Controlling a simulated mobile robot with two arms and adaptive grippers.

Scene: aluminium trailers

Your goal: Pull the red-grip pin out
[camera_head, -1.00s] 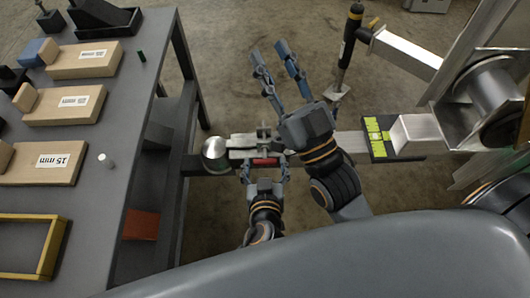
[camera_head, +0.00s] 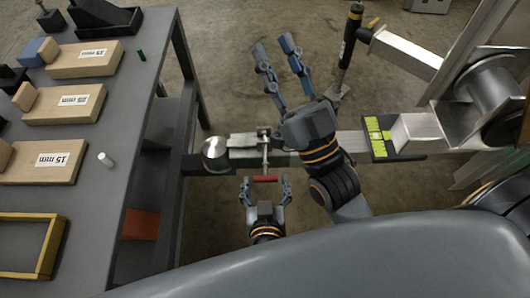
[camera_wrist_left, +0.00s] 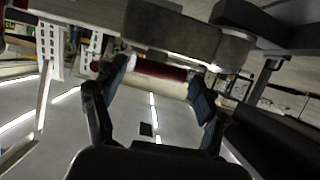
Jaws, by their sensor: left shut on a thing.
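The red-grip pin (camera_head: 266,179) lies crosswise between the fingertips of my left gripper (camera_head: 266,184), with one finger at each end of its red grip. Its thin metal shaft runs from the grip up toward the trailer coupler (camera_head: 243,141), with a length of shaft showing between them. Whether the shaft's tip is still inside the coupler I cannot tell. In the left wrist view the red grip (camera_wrist_left: 155,68) spans between the fingertips (camera_wrist_left: 160,85). My right gripper (camera_head: 273,48) is open and empty, its fingers spread above the trailer's far side.
A silver ball (camera_head: 215,152) sits at the coupler's left end. A grey table (camera_head: 105,215) with wooden blocks stands at the left. The floor below the coupler is clear.

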